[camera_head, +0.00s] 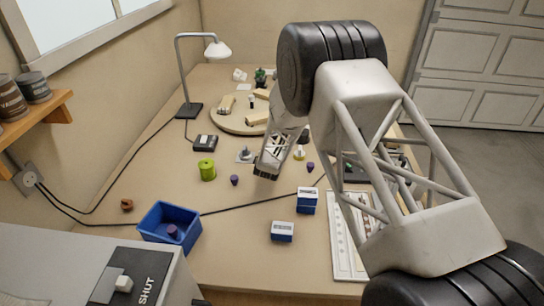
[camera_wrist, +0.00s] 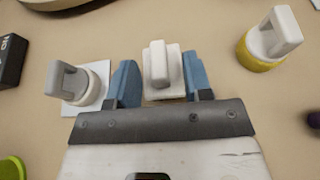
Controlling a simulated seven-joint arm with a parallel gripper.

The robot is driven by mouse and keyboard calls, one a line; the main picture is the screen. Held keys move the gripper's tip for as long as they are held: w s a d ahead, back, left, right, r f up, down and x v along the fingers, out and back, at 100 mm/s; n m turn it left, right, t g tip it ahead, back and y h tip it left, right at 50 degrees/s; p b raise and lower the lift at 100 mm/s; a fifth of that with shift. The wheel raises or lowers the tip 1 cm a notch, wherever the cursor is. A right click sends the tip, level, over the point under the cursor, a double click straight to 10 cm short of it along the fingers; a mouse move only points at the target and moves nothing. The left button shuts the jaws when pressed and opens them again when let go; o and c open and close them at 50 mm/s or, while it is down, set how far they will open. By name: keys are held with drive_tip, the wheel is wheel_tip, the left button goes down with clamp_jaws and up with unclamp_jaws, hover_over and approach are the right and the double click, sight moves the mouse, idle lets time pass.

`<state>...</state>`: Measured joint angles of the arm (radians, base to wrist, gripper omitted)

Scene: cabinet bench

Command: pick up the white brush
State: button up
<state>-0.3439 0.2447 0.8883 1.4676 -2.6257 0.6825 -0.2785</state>
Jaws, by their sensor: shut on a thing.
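The white brush (camera_wrist: 160,62), a pale block with an upright grip, sits between the two blue fingers of my gripper (camera_wrist: 161,82) in the wrist view. The fingers are shut on it from the left and right. In the head view my gripper (camera_head: 266,170) is low over the middle of the bench, and the brush is hidden there. I cannot tell whether the brush touches the bench.
A grey-handled piece on a white square (camera_wrist: 82,86) stands left of my gripper, a yellow-based one (camera_wrist: 268,42) right. A green cylinder (camera_head: 207,170), blue bin (camera_head: 156,232), blue-white boxes (camera_head: 307,203) and a black cable surround the area. Bare bench lies in front.

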drive_tip(key=shift+r, duration=0.2)
drive_tip(key=shift+c, duration=0.3)
drive_tip(key=shift+r, duration=0.55)
wheel_tip(320, 180, up, 2)
drive_tip(key=shift+r, duration=0.1)
drive_tip(key=s+d+r, duration=0.1)
drive_tip(key=s+d, duration=0.3)
drive_tip(key=s, duration=1.1)
drive_tip(key=shift+s+d+r, duration=0.15)
drive_tip(key=shift+s+d, duration=0.05)
